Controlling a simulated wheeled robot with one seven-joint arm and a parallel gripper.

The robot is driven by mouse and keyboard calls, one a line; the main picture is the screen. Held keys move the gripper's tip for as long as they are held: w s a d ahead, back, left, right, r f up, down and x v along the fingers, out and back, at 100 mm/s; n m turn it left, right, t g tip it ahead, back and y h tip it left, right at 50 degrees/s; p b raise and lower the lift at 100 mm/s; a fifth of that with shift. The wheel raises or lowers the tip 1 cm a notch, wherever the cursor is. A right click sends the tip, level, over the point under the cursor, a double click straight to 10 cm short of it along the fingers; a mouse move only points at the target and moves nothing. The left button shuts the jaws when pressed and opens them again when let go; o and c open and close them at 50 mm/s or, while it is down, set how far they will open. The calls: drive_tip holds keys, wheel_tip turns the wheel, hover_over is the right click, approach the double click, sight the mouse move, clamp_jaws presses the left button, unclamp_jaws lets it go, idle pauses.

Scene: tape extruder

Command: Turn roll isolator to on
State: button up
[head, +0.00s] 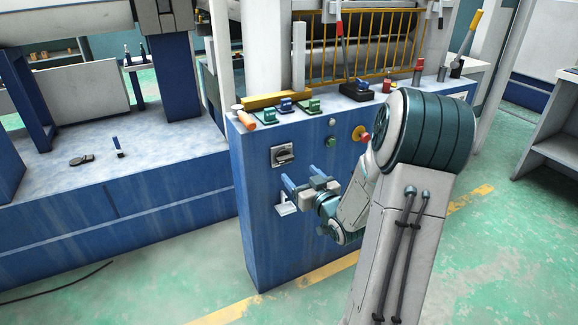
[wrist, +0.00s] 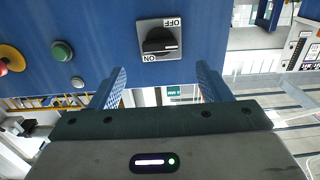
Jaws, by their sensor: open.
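The roll isolator (head: 283,155) is a grey square plate with a dark rotary knob on the blue cabinet's front face. In the wrist view the isolator (wrist: 159,40) appears upside down, with OFF at the top right and ON at the lower left. The white line on its knob lies roughly level in that view, towards the right. My gripper (head: 288,195) is just below the isolator in the head view. In the wrist view my gripper (wrist: 161,75) is open and empty, its blue fingers apart. The knob lies beyond the gap between them, not touched.
A green button (head: 331,142) and a red and yellow stop button (head: 360,134) are right of the isolator. Small green and blue clamps (head: 286,104), a yellow bar (head: 275,99) and an orange-handled tool (head: 266,118) lie on the cabinet top. Green floor is open on the right.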

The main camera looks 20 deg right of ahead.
sight(287, 160)
drive_tip(key=w+b, duration=0.1)
drive_tip(key=w, duration=0.7)
drive_tip(key=shift+a, duration=0.15)
drive_tip(key=c, duration=1)
